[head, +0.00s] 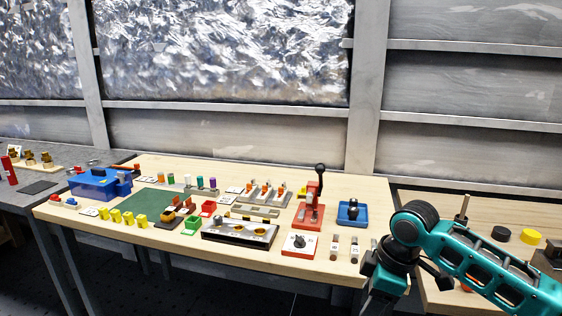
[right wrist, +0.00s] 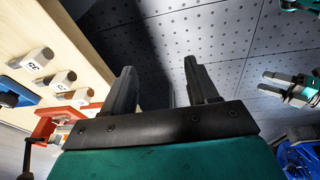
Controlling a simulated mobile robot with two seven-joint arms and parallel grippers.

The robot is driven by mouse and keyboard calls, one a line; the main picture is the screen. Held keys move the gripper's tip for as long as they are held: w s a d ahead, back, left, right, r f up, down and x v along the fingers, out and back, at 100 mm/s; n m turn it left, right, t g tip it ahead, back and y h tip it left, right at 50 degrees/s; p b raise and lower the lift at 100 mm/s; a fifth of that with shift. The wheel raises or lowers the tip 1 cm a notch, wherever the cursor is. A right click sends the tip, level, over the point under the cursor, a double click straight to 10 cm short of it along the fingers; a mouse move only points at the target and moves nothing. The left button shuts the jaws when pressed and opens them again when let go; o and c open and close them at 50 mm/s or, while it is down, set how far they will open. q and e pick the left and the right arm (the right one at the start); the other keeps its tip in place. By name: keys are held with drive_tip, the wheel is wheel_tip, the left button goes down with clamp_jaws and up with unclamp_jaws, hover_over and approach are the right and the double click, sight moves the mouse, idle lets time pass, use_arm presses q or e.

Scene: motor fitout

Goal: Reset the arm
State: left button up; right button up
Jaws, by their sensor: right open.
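My right arm (head: 470,255) is teal and black and comes in from the right in the head view, bent beside the front right corner of the wooden table (head: 345,185). Its fingertips cannot be made out there. In the right wrist view my right gripper (right wrist: 159,68) is open, with nothing between its two dark fingers. It hangs over the dark perforated floor (right wrist: 225,40), off the table edge. My left arm is not in the head view.
The table holds a blue bin (head: 92,185), a green mat (head: 160,201), yellow blocks, a black socket plate (head: 238,233), a red lever press (head: 312,205) and a blue tray (head: 351,213). A second wooden table (head: 440,297) stands at the right behind my arm.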

drive_tip(key=s+a+f+m+t+y, duration=0.5)
drive_tip(key=a+f, duration=0.4)
drive_tip(key=f, duration=0.4)
drive_tip(key=s+d+f+m+t+h, duration=0.2)
drive_tip(key=s+d+m, duration=0.1)
drive_tip(key=s, duration=0.4)
drive_tip(key=s+d+f+m+t+h, duration=0.2)
drive_tip(key=s+d+f+m+h, duration=0.1)
drive_tip(key=s+d, duration=0.3)
drive_tip(key=shift+s+d+f+m, duration=0.2)
drive_tip(key=shift+s+m, duration=0.2)
drive_tip(key=shift+s, duration=0.75)
